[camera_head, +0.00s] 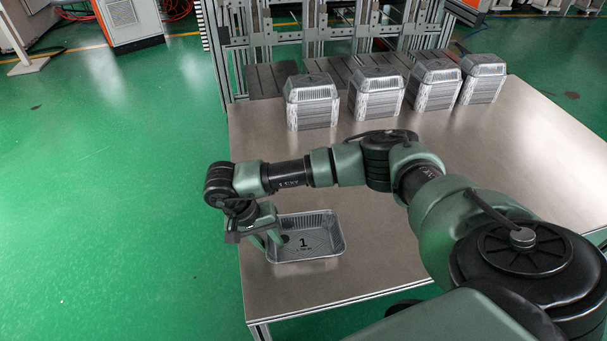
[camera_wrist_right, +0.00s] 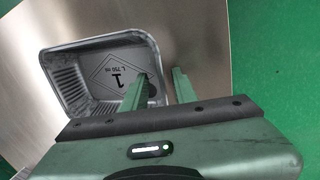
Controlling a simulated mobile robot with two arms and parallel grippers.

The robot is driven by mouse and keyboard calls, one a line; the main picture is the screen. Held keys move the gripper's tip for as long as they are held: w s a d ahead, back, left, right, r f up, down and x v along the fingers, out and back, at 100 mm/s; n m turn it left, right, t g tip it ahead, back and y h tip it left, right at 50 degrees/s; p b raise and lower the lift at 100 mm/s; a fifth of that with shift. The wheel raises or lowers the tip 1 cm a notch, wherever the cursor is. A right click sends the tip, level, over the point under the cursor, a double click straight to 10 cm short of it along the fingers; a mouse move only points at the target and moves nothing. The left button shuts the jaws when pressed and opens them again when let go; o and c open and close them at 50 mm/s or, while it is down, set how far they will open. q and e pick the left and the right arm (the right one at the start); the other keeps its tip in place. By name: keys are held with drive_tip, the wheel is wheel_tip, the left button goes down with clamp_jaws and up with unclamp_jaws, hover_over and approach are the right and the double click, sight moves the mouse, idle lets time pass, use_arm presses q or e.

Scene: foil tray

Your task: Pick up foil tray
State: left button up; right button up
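A single silver foil tray (camera_head: 325,236) marked "1" lies upright on the metal table, near its front left edge. It also shows in the right wrist view (camera_wrist_right: 82,68), with its printed base visible. My right gripper (camera_head: 269,241) reaches down at the tray's left side in the head view. In the right wrist view its two green fingers (camera_wrist_right: 161,76) stand apart. One finger is over the inside of the tray and the other is outside, with the tray's side wall between them. Whether either finger touches the wall is unclear. My left gripper is in neither view.
The metal table (camera_head: 385,265) is clear around the tray. Green floor (camera_head: 120,200) lies beyond the table's left edge.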

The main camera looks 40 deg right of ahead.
drive_tip(key=shift+f, duration=0.1)
idle(0.3)
clamp_jaws()
